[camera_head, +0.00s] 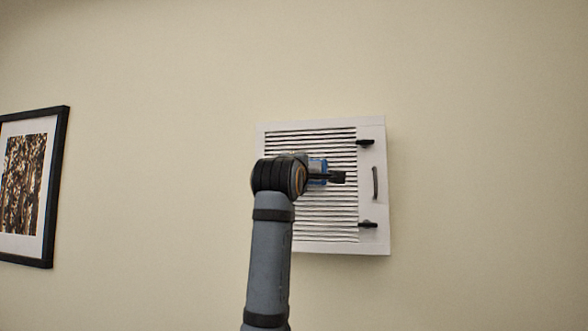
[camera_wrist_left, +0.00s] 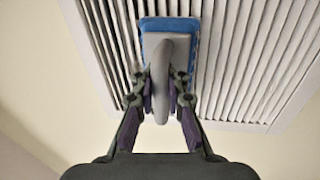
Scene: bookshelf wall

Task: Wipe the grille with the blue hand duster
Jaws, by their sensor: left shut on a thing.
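The white slatted grille (camera_head: 310,228) is on the wall in the head view, with a handle and two black latches on its right side. My left gripper (camera_head: 337,177) is in front of its middle, and my arm hides part of the slats. In the left wrist view my left gripper (camera_wrist_left: 167,108) is shut on the grey handle of the blue hand duster (camera_wrist_left: 170,25). The duster's blue pad (camera_head: 317,167) is at the slats of the grille (camera_wrist_left: 245,60); I cannot tell for sure whether it touches them. My right gripper is not in view.
A black-framed picture (camera_head: 48,231) hangs on the wall to the left, well apart from the grille. The beige wall (camera_head: 480,160) around the grille is bare, and nothing else stands near it.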

